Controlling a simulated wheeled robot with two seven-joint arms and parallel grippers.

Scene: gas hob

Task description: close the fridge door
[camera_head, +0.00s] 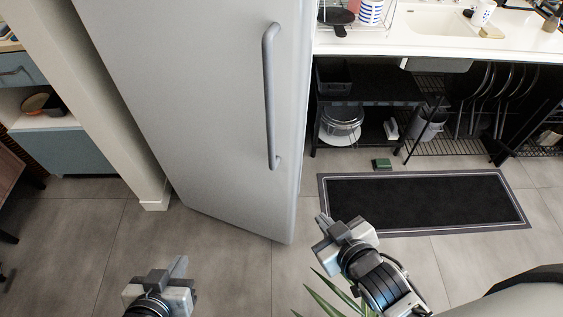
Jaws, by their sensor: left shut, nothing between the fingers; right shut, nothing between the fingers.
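The fridge door (190,95) is a tall, light grey panel in the upper middle, with a long vertical grey bar handle (268,95) near its right edge. Its bottom edge slants from the white wall end at left towards me at right, so it stands out at an angle. The fridge's inside and any gap behind the door are hidden. My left gripper (179,265) is shut and empty, low in the picture, below the door and apart from it. My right gripper (322,224) is shut and empty, just right of the door's lower right corner, with no clear contact.
A white wall end (120,130) stands left of the door. At right are a white counter (440,38), a black rack (365,95) with pots and a dark mat (420,203). Green leaves (328,303) show beside my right arm. The tiled floor (225,255) before the door is clear.

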